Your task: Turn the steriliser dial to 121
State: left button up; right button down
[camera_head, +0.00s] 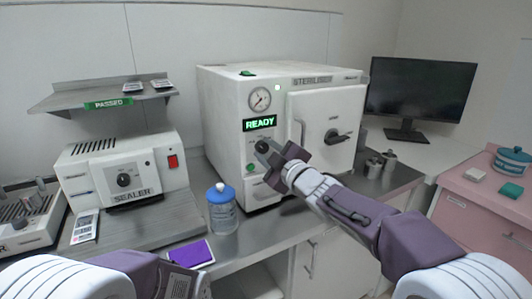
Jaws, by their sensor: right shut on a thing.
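The steriliser (225,108) is a white box on the counter with a pressure gauge (259,99), a lit green READY display (259,123) and a closed door with a dark handle. My right gripper (268,152) is at the lower left of its front panel, below the display. It is shut on the dark dial (262,146), which it partly covers. The dial's pointer and scale marks are too small and too hidden to read. My left arm shows at the bottom left; its fingertips are not visible.
A blue-capped bottle (222,212) stands just left of the steriliser's front corner. A purple pad (194,254) lies at the counter's front edge. The sealer (125,172) stands at left under a shelf (85,98). Small metal canisters (375,167) and a monitor (420,90) are at right.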

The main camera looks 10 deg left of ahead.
dwell(0.3)
jog(key=c, duration=1.1)
grip_release()
jog(key=shift+o, duration=0.2)
jog(key=v, duration=0.9)
